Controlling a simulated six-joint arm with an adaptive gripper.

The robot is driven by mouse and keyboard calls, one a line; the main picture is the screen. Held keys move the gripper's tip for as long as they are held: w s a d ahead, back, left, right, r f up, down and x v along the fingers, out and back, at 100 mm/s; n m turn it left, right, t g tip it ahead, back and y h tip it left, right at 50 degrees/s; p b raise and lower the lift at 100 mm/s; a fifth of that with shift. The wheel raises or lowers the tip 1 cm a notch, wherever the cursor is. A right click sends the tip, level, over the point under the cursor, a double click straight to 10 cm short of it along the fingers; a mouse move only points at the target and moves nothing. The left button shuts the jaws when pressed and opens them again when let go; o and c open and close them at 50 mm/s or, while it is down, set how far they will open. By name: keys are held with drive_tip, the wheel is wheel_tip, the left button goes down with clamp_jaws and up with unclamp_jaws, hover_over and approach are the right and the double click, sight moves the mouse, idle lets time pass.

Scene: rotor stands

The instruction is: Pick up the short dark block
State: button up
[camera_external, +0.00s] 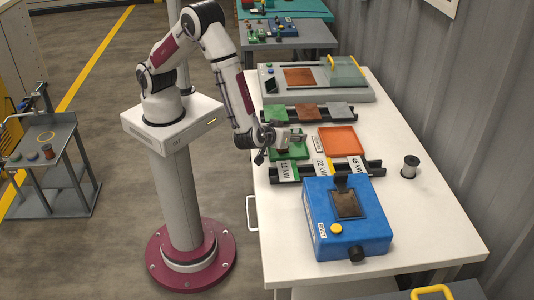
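My gripper (297,138) is low over the green tray (300,154) on the white table, its fingers pointing to the right. It covers much of the tray, and the fingers are too small to tell whether they are open, shut or holding something. I cannot pick out the short dark block with certainty; the arm and gripper hide part of the tray.
An orange tray (342,141) lies to the right. A black rail with kW labels (322,167) and a blue machine (347,222) stand in front. Behind are coloured plates (308,111) and a grey machine (330,92). A spool (409,167) stands right.

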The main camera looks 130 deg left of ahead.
sight(296, 131)
drive_tip(key=shift+s+f+n+g, duration=0.15)
drive_tip(key=shift+s+f+g, duration=0.25)
drive_tip(key=shift+s, duration=0.35)
drive_tip(key=shift+s+f+n+g, duration=0.15)
drive_tip(key=shift+s+f+g, duration=0.2)
drive_tip(key=shift+s, duration=0.35)
drive_tip(key=shift+a+r, duration=0.1)
drive_tip(key=shift+x, duration=1.25)
drive_tip(key=shift+r+x, duration=0.1)
drive_tip(key=shift+x, duration=1.2)
drive_tip(key=shift+r+x, duration=0.15)
drive_tip(key=shift+x, duration=1.15)
drive_tip(key=shift+a, duration=0.1)
clamp_jaws()
